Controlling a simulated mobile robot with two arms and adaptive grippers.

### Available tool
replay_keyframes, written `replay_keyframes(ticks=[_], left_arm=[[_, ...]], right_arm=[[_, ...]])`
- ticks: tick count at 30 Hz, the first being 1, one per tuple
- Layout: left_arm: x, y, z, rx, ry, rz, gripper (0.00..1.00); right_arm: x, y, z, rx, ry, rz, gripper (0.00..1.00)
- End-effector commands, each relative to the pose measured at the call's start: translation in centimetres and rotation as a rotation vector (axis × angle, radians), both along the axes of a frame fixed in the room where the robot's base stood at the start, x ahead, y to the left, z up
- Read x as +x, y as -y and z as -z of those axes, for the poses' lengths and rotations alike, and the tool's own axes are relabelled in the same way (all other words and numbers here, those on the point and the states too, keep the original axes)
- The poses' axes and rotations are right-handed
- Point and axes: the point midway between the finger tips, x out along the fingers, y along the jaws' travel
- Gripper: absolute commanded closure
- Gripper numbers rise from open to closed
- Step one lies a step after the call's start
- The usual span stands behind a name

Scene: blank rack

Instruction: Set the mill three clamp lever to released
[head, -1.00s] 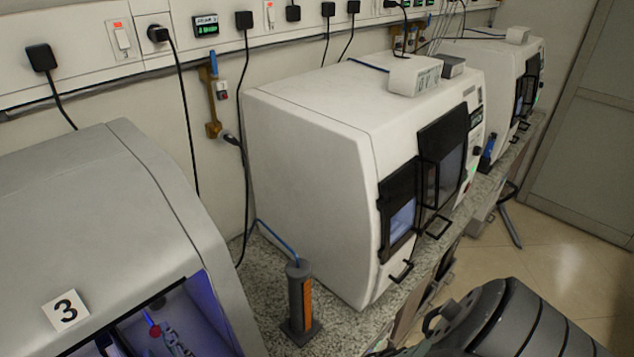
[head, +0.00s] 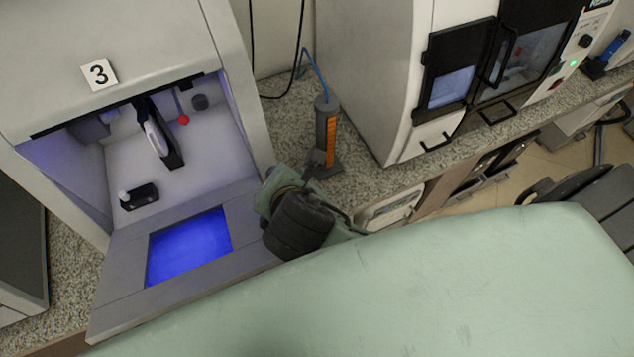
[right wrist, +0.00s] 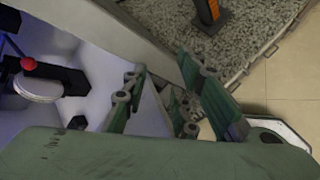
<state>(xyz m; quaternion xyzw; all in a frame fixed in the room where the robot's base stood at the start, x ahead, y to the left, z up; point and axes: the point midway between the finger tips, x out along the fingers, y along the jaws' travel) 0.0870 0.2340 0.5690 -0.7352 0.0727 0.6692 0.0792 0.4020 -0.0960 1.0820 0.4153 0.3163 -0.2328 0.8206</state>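Mill three (head: 150,45) is the grey machine with the "3" label, at the left of the head view. In its open, lit chamber, a red ball knob (head: 184,120) hangs near the back wall; it also shows in the right wrist view (right wrist: 28,63). A small black block with a pale knob (head: 140,196) sits on the chamber's left. I cannot tell for sure which part is the clamp lever. My right gripper (head: 295,175) is at the mill's right front edge, outside the chamber. Its green fingers are apart and empty in the right wrist view (right wrist: 160,72). My left gripper is not in view.
A grey post with an orange strip (head: 326,135) stands on the speckled counter right of the mill. A white machine with dark doors (head: 385,85) stands farther right. A blue panel (head: 188,247) lies at the mill's front. My green arm covers the lower head view.

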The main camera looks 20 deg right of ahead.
Motion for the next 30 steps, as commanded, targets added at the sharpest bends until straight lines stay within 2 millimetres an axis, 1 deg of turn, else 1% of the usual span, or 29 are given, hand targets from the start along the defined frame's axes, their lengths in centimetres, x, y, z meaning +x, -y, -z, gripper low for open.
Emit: replay_keyframes(ticks=[1,6,12,18,24,26,30], left_arm=[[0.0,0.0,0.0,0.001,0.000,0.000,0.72],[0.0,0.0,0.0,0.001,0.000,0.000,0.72],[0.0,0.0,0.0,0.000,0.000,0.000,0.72],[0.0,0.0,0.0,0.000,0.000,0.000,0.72],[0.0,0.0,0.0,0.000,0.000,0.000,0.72],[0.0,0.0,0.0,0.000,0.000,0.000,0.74],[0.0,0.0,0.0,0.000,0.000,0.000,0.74]], right_arm=[[-0.5,0.4,0.6,0.057,-0.019,0.055,0.74],[-1.7,1.6,2.2,0.238,-0.069,0.238,0.74],[-2.6,2.6,3.3,0.371,-0.104,0.390,0.74],[-3.0,3.0,3.7,0.415,-0.115,0.444,0.74],[-3.0,3.0,3.7,0.416,-0.114,0.445,0.74],[-3.0,3.0,3.7,0.416,-0.114,0.444,0.74],[-3.0,3.0,3.7,0.415,-0.114,0.443,0.74]])
